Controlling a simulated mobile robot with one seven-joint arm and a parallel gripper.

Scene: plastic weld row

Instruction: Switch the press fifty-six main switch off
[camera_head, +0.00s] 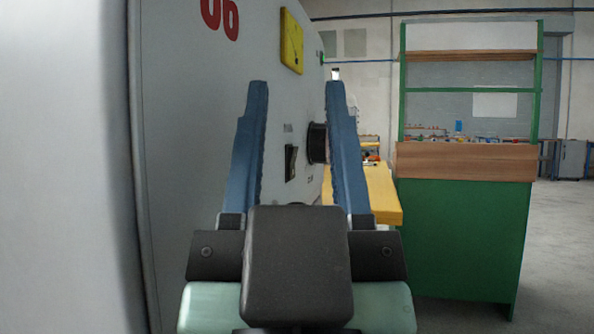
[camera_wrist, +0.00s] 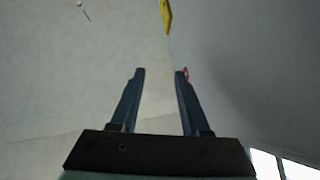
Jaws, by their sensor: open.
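In the head view my gripper (camera_head: 297,85) is open and empty, its two blue fingers spread apart. Between the fingers, on the grey machine panel (camera_head: 190,130), a black rocker-like switch (camera_head: 291,162) and a round black knob (camera_head: 317,143) show. I cannot tell which of them is the main switch, nor its setting. A red number, partly cut off and ending in 6, is at the panel's top. A yellow plate (camera_head: 292,40) is above the switches. The wrist view shows the open gripper (camera_wrist: 160,72) too, with no switch visible between the fingers.
The panel runs close along my gripper's left side. A yellow table or ledge (camera_head: 378,195) lies beyond the right finger. A green workbench (camera_head: 460,235) with a wooden top and shelf stands to the right. Open floor (camera_head: 560,240) shows at far right.

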